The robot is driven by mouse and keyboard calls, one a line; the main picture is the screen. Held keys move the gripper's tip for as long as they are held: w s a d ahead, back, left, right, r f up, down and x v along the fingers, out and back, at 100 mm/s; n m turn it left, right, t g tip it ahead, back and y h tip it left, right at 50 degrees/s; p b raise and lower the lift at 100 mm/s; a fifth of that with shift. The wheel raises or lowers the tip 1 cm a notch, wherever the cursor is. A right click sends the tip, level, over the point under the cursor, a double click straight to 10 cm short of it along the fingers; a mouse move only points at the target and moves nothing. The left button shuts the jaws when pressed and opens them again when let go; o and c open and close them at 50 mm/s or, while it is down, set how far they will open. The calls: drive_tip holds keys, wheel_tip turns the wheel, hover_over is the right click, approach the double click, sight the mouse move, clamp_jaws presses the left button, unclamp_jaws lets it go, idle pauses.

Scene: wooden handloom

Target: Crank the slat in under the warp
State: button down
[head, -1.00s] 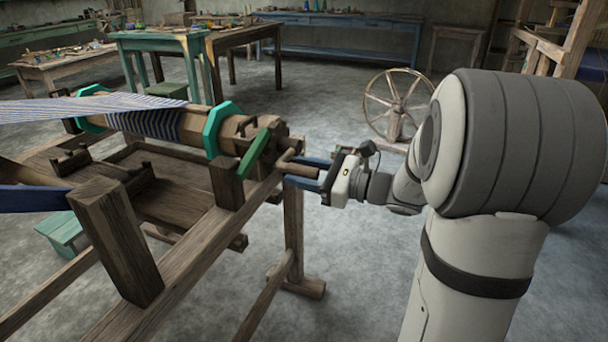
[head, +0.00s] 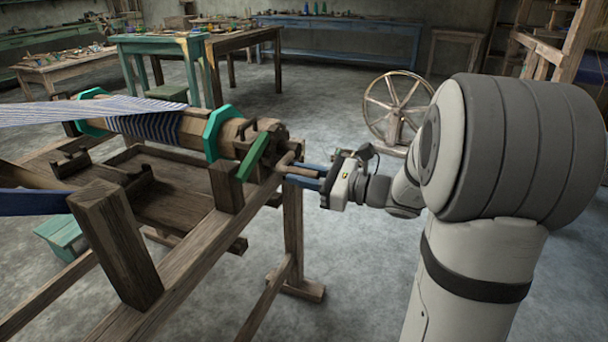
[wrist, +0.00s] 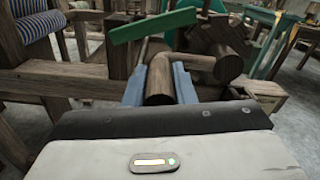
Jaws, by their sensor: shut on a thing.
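The warp (head: 100,110) is a striped sheet of threads coming in from the left onto a wooden roller (head: 231,137) with teal octagonal flanges (head: 217,130). Dark striped turns (head: 150,126) lie around the roller. My gripper (head: 292,173) is shut on a wooden crank handle (head: 302,172) at the roller's near end. In the wrist view the round handle (wrist: 159,82) lies between the two blue fingers, which press its sides. A green bar (head: 253,157) slants beside the roller's end; it also shows in the wrist view (wrist: 152,26). I cannot clearly make out the slat.
The loom's side rail (head: 180,255) and an upright post (head: 115,245) stand left of my gripper. A spoked wheel (head: 421,107) stands on the floor behind it. Workbenches (head: 340,22) line the back. Open floor (head: 365,260) lies below my arm.

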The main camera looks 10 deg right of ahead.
drive_tip(key=shift+r+m+p, duration=0.3)
drive_tip(key=shift+p, duration=0.45)
